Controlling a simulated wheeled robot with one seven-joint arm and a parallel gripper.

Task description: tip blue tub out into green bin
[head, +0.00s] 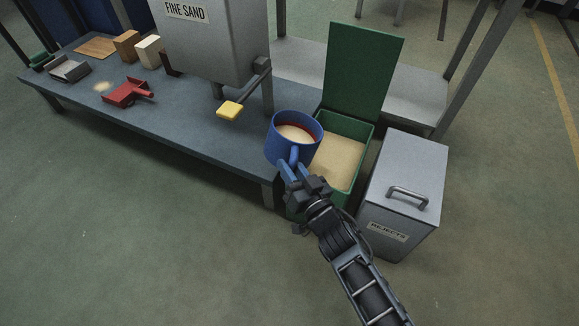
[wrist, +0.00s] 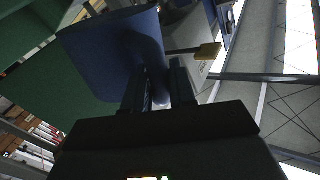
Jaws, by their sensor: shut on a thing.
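The blue tub (head: 279,151) is a round pot with a side handle and pale sand inside; a red line shows on its inner wall. My gripper (head: 291,172) is shut on its handle and holds it about upright, in the air by the bench's right end. In the wrist view the tub (wrist: 112,50) fills the upper left, with my gripper (wrist: 158,82) against it. The green bin (head: 368,132) stands just right of the tub, its lid (head: 362,70) raised at the back. Pale sand lies in the bin. The tub and my arm hide its left and front parts.
A grey closed box marked REJECTS (head: 408,175) stands right of the bin. The grey FINE SAND hopper (head: 215,45) with a yellow-ended lever (head: 230,110) stands on the bench (head: 190,125). A red scoop (head: 125,93) lies farther left. The floor in front is clear.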

